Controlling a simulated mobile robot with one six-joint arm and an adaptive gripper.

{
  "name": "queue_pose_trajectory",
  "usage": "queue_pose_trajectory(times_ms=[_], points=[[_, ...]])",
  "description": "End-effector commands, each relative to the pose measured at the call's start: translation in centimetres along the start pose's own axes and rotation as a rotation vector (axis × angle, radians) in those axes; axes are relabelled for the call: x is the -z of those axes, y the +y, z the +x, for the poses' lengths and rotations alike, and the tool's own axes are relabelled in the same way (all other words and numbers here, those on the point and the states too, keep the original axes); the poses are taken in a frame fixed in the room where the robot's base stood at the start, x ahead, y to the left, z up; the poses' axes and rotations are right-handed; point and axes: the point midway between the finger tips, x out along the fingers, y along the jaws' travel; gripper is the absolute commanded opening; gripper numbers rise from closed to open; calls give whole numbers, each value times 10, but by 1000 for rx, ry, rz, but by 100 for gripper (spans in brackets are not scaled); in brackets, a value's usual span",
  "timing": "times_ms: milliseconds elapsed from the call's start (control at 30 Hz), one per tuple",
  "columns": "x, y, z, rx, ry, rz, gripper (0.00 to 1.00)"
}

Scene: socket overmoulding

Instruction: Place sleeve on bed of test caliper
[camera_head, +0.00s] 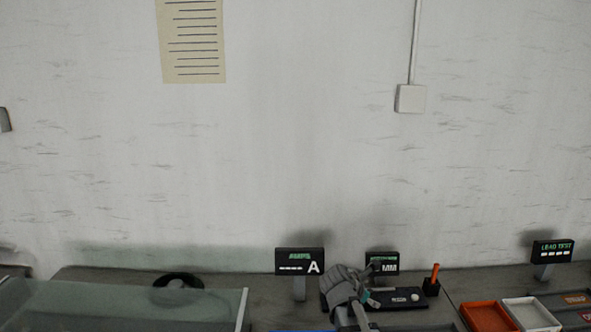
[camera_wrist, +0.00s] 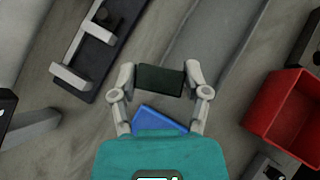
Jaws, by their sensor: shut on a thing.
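A dark green-black block, which I take as the sleeve (camera_wrist: 160,79), is held between the two fingertips of my gripper (camera_wrist: 160,80) in the wrist view. The test caliper (camera_wrist: 69,79) lies at the upper left of that view, a dark base with pale grey jaws, apart from the held sleeve. In the head view the caliper (camera_head: 400,298) is a black base behind and right of my grey wrist, below a display reading MM (camera_head: 383,264). My wrist partly covers it there, and I cannot make out the sleeve in that view.
A blue piece (camera_wrist: 160,120) shows between my fingers, nearer the palm. A red open bin (camera_wrist: 290,112) is at the right of the wrist view. In the head view, an orange tray (camera_head: 487,317) and a white tray (camera_head: 531,314) stand right, and a glass panel (camera_head: 120,306) left.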

Motion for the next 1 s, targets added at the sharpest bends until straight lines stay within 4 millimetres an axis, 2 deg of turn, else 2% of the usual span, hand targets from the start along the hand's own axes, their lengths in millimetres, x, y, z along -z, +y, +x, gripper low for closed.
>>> queue_pose_trajectory(times_ms=[33, 100, 333, 1000], points=[[12, -10, -12, -16, 0, -16, 22], [23, -14, -23, -35, 0, -35, 22], [46, -24, -46, -77, -1, -77, 22], [50, -24, -49, -83, 1, -84, 22]])
